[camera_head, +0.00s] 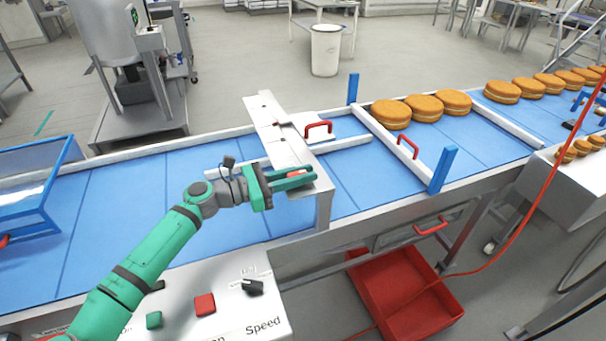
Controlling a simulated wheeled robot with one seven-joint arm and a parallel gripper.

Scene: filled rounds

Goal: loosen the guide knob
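My green gripper (306,178) is over the near end of a grey metal bridge (274,125) that spans the blue conveyor. A small red part (294,174), which looks like the guide knob, shows between my fingers on the bridge's near end. The fingers hide most of it. I cannot tell whether they touch it or stand apart from it. Light guide rails (350,143) run along the belt under the bridge, near a red handle (319,127).
A gate with a red handle (407,146) and blue posts (443,169) crosses the belt on the right. Several filled rounds (391,113) wait behind it. A control panel (222,288) with buttons and a black speed knob (253,286) lies below my arm. A red crate (404,293) is on the floor.

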